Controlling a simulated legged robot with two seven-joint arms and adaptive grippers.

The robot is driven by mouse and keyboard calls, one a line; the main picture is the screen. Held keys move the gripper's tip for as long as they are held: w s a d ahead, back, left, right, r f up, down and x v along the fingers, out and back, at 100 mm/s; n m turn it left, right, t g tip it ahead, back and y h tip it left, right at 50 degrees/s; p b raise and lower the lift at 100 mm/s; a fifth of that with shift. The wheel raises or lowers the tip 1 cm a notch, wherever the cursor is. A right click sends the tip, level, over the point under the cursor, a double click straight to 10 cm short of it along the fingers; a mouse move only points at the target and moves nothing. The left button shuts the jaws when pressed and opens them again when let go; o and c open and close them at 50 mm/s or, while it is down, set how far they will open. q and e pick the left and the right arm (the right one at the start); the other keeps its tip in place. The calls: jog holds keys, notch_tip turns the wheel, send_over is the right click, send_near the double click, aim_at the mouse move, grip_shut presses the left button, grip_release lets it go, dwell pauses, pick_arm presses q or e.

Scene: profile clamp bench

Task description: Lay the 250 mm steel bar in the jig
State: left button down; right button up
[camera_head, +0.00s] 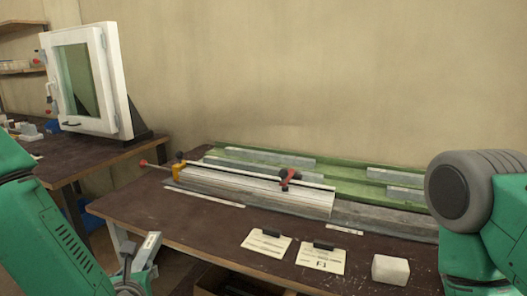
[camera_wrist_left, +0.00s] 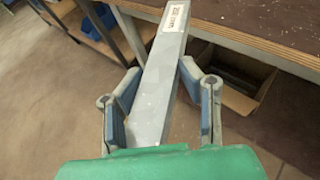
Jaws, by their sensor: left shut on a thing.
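My left gripper (camera_head: 136,272) is low at the left, in front of the bench edge. It is shut on a grey steel bar (camera_head: 147,250) with a white label at its far end. The left wrist view shows the bar (camera_wrist_left: 158,90) between the two blue-padded fingers (camera_wrist_left: 157,82), pointing away from the wrist. The jig (camera_head: 255,193), a ribbed metal profile with a red clamp (camera_head: 288,178) and a yellow end piece (camera_head: 178,167), lies on the bench, apart from the bar. My right gripper is out of view.
A green rack (camera_head: 345,165) with several grey bars stands behind the jig. Two paper cards (camera_head: 320,259) and a pale block (camera_head: 390,270) lie along the bench (camera_head: 210,231) front. A white window frame (camera_head: 112,80) stands on the left table. An open cardboard box (camera_wrist_left: 240,88) sits below.

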pick_arm(q)
jog(key=shift+s+d+f+m+t+h, duration=0.25)
jog(key=shift+s+d+f+m+h, duration=0.45)
jog(key=shift+m+h, duration=0.4)
jog(key=shift+s+d+f+m+t+h, duration=0.25)
jog(key=shift+s+d+f+m+h, duration=0.25)
jog(key=shift+s+d+m+h, duration=0.5)
